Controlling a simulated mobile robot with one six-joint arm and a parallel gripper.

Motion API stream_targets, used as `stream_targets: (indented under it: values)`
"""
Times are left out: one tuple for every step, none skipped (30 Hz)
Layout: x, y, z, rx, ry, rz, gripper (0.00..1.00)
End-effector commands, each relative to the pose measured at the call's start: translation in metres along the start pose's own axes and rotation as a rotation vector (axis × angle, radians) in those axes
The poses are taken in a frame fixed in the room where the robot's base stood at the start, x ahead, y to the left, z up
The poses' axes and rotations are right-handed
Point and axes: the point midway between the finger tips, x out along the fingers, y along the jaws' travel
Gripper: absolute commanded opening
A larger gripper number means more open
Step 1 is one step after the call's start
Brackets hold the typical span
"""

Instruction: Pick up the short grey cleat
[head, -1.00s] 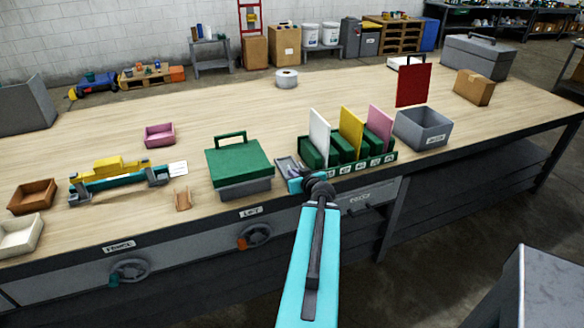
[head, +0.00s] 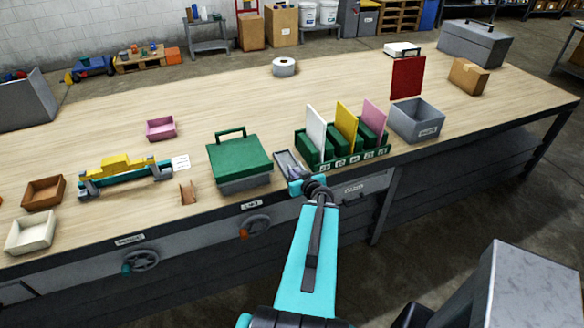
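My gripper (head: 295,186) is at the front edge of the workbench (head: 235,100), between the green-lidded box and the green rack. Its teal end is small and seen from behind, so its fingers and opening cannot be made out. A narrow grey tray-like piece (head: 286,160) lies just beyond it on the bench. I cannot tell whether the gripper touches it, or whether anything lies in it. No short grey cleat can be clearly told apart. A small brown bracket-like piece (head: 188,193) stands left of the green-lidded box.
The green-lidded box (head: 240,154) is close on the left. The green rack (head: 345,160) with white, yellow and pink panels and a grey bin (head: 432,122) are on the right. A teal and yellow fixture (head: 125,175) and open trays (head: 32,232) lie left. The bench's back middle is mostly clear.

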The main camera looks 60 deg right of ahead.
Motion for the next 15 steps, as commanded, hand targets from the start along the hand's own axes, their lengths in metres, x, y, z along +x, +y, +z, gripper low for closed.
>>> stream_targets:
  values:
    - [-0.006,0.0,-0.003,0.002,-0.001,0.0,0.0]
    - [-0.007,-0.001,-0.002,0.002,-0.001,0.0,0.0]
    - [-0.009,-0.001,-0.001,0.001,-0.002,-0.001,0.0]
    - [-0.011,-0.001,-0.001,0.002,-0.001,-0.001,0.0]
    - [-0.012,-0.001,0.0,0.002,-0.001,-0.001,0.0]
    - [-0.014,-0.001,0.001,0.001,-0.001,-0.001,0.0]
    - [-0.015,-0.001,0.001,0.001,-0.001,-0.001,0.0]
    - [-0.016,-0.002,0.002,0.002,0.0,-0.001,0.0]
    - [-0.017,-0.002,0.003,0.001,0.0,-0.001,0.0]
    - [-0.018,-0.002,0.003,0.001,0.0,-0.001,0.0]
    - [-0.019,-0.002,0.004,0.001,0.0,-0.001,0.0]
    - [-0.019,-0.002,0.004,0.001,0.0,-0.001,0.0]
    - [-0.02,-0.002,0.004,0.001,0.0,0.0,0.0]
    - [-0.02,-0.002,0.005,0.0,0.001,0.0,0.0]
    - [-0.021,-0.002,0.005,0.0,0.001,0.0,0.0]
